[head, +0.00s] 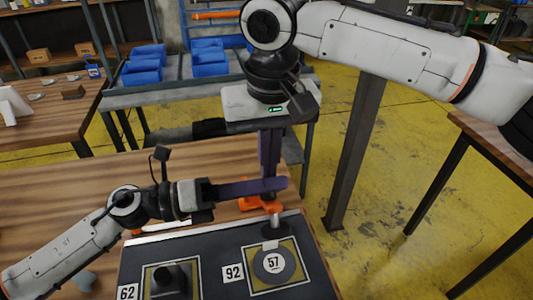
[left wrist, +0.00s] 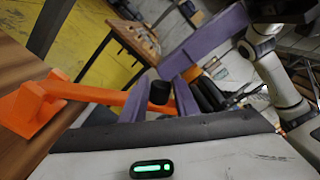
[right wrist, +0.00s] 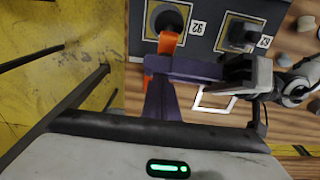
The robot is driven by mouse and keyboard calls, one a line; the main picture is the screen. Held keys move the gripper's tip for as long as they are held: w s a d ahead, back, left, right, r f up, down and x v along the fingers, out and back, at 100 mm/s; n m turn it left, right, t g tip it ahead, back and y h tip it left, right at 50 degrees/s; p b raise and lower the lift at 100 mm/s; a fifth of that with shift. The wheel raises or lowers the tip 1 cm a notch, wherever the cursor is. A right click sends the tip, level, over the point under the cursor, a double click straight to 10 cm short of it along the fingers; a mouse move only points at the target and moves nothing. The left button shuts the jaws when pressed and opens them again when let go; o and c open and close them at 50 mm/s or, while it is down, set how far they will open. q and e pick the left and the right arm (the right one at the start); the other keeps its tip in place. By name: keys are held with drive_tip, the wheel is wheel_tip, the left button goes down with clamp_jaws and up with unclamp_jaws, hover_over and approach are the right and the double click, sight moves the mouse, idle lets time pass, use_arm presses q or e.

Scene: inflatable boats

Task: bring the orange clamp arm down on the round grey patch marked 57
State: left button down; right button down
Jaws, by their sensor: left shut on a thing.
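The round grey patch marked 57 (head: 267,277) lies on the dark board, inside a yellowish square. The orange clamp (head: 248,203) stands at the board's far edge behind it. Its orange arm (left wrist: 110,95) ends in a black tip in the left wrist view. The clamp's grey stem reaches over the patch's far edge; I cannot tell whether it touches. My left gripper (head: 283,185) reaches in from the left and is shut on the orange clamp arm. My right gripper (head: 270,172) points down just behind it, fingers together; its tips are partly hidden.
The black board (head: 200,244) also carries a dark block (head: 171,281) in another square and labels 62 and 92. Blue bins (head: 143,68) stand on a rack behind. A grey post (head: 352,150) stands right of the bench. The wooden bench (head: 60,182) is mostly clear at the left.

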use_arm(q)
drive_tip(key=shift+w+a+r, duration=0.15)
drive_tip(key=shift+w+r, duration=0.25)
drive_tip(key=shift+r, duration=0.05)
use_arm(e)
drive_tip(key=shift+s+f, duration=0.45)
use_arm(q)
drive_tip(key=c, duration=1.5)
unclamp_jaws()
drive_tip(key=shift+r, duration=0.15)
use_arm(e)
drive_tip(key=shift+d, duration=0.1)
drive_tip(key=shift+w+r, duration=0.1)
drive_tip(key=shift+w, duration=0.05)
drive_tip(key=shift+r, duration=0.15)
use_arm(q)
drive_tip(key=v, duration=0.5)
drive_tip(key=s+f+v, duration=0.1)
drive_tip(key=v, duration=0.1)
drive_tip(key=shift+s+a, duration=0.1)
drive_tip(key=shift+a, duration=0.15)
use_arm(e)
wheel_tip(320, 180, up, 10)
drive_tip(key=shift+s, duration=0.3)
use_arm(q)
drive_tip(key=shift+f, duration=0.1)
use_arm(e)
drive_tip(key=shift+d, duration=0.1)
